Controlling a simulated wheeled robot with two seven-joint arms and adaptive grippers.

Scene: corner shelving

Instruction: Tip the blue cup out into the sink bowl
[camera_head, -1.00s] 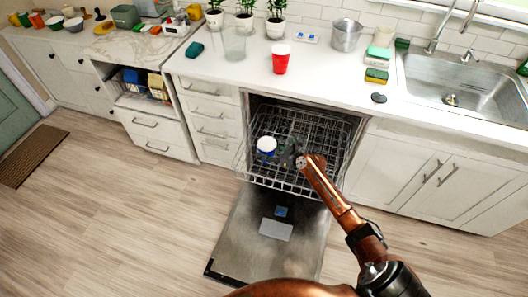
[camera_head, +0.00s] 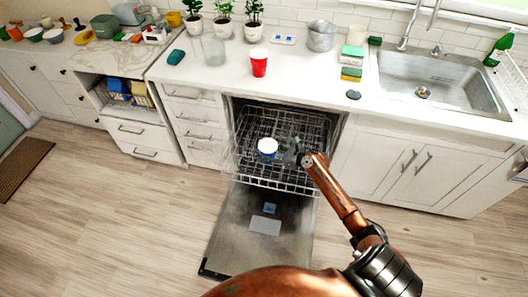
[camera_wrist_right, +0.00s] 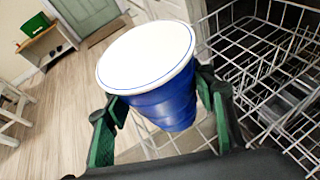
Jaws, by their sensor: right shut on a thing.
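The blue cup (camera_head: 267,150) has a white top and is over the open dishwasher rack in the head view. In the right wrist view the blue cup (camera_wrist_right: 165,105) fills the middle, wide white end up and slightly tilted. My right gripper (camera_wrist_right: 160,92) is shut on it, with a green finger on each side. The right gripper (camera_head: 284,152) also shows small and dark beside the cup in the head view. I cannot make out any contents. The steel sink bowl (camera_head: 460,92) is set in the counter at the upper right, well away from the cup. My left gripper is not in view.
The dishwasher door (camera_head: 255,240) hangs open below the wire rack (camera_head: 300,180). On the counter stand a red cup (camera_head: 259,66), a clear glass (camera_head: 213,50), a metal pot (camera_head: 320,36) and sponges (camera_head: 351,74). The counter front beside the sink is mostly clear.

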